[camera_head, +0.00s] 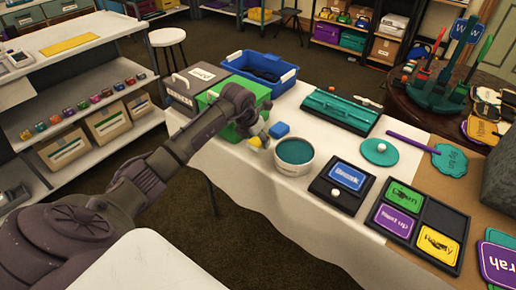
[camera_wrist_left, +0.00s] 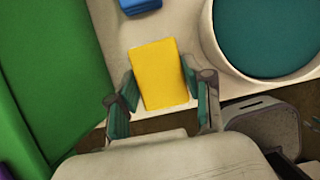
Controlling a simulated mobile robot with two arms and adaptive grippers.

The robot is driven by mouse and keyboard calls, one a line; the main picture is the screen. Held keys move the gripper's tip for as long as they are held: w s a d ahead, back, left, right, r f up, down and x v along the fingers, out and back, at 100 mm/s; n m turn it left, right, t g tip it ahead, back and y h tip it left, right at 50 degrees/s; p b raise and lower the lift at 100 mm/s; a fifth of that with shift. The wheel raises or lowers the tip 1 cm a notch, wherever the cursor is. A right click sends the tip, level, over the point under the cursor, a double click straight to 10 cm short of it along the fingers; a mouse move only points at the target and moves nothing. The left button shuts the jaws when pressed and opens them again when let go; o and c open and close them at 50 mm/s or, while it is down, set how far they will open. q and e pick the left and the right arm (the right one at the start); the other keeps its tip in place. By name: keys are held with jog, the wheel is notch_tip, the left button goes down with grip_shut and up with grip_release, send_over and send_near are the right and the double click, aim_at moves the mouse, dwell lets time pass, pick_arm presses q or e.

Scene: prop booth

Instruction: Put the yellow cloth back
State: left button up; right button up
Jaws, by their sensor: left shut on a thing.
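The yellow cloth (camera_wrist_left: 160,75) shows in the left wrist view as a small folded rectangle between the two fingers of my left gripper (camera_wrist_left: 159,92). The gripper is shut on it. In the head view my left gripper (camera_head: 257,137) is at the near edge of the white-covered table, between a green box and a white tub, with a bit of the yellow cloth (camera_head: 256,142) at its tips. A blue folded piece (camera_head: 280,129) lies just beyond; it also shows in the left wrist view (camera_wrist_left: 141,5). My right gripper is not in view.
The white tub (camera_head: 295,165) with teal contents stands close right of my gripper. The green box (camera_head: 262,93) is close left, with a blue crate (camera_head: 232,60) behind. Name-plate trays (camera_head: 432,215) lie at the right. A shelf (camera_head: 78,82) at the left holds small colored items and cartons.

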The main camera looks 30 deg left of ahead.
aim_at(256, 141)
pick_arm(q)
jog(key=shift+f+b, duration=0.65)
jog(key=shift+f, duration=0.85)
jog(key=o, duration=1.1)
jog(key=shift+r, duration=0.15)
jog(key=shift+r, duration=0.2)
jog(key=v, duration=1.1)
jog(key=shift+s+r, duration=0.15)
jog(key=shift+r, duration=0.25)
